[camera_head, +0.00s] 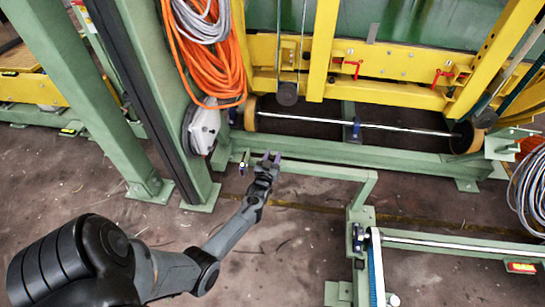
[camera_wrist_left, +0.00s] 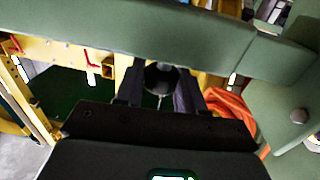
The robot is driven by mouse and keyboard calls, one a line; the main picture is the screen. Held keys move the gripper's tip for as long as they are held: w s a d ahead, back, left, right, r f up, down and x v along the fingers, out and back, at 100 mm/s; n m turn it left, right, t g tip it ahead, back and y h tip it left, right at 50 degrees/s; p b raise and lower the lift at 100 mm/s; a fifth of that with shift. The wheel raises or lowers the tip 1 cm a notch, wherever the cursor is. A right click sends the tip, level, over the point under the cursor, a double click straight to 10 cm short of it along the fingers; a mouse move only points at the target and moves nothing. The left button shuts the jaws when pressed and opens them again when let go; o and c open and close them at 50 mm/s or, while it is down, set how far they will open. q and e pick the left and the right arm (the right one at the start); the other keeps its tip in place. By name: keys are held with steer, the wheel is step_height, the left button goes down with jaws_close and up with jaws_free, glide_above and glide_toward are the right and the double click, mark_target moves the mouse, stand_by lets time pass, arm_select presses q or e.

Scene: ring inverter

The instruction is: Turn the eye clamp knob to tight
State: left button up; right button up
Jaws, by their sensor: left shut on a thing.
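A dark round knob (camera_wrist_left: 162,77), likely the eye clamp knob, shows in the left wrist view just below a green beam. My left gripper (camera_head: 271,158) is by the green frame in the head view. In the left wrist view its two dark fingers (camera_wrist_left: 158,90) are on either side of the knob, and it is shut on it. The knob's markings and its turn position cannot be made out. In the head view the knob is hidden or too small to tell. My right gripper is not in view.
A green rail (camera_head: 320,170) runs right from the gripper to a post. A green column (camera_head: 190,130) with orange hoses (camera_head: 207,50) stands to the left. A yellow frame (camera_head: 400,68) with a wheeled axle stands behind. Open floor (camera_head: 290,240) lies in front.

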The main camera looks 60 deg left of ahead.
arm_select(q)
steer(key=shift+m+t+h, duration=0.3)
steer(key=shift+m+t+h+p, duration=0.4)
steer(key=shift+m+t+h, duration=0.3)
steer(key=shift+m+h, duration=0.25)
steer(key=shift+m+t+h, duration=0.55)
steer(key=shift+t+h, duration=0.05)
steer(key=shift+h, duration=0.45)
steer(key=shift+m+t+h+b, duration=0.5)
steer(key=shift+m+h, duration=0.6)
steer(key=shift+h, duration=0.8)
steer(key=o, duration=0.9)
steer(key=shift+o, duration=0.2)
steer(key=shift+s+d, duration=0.1)
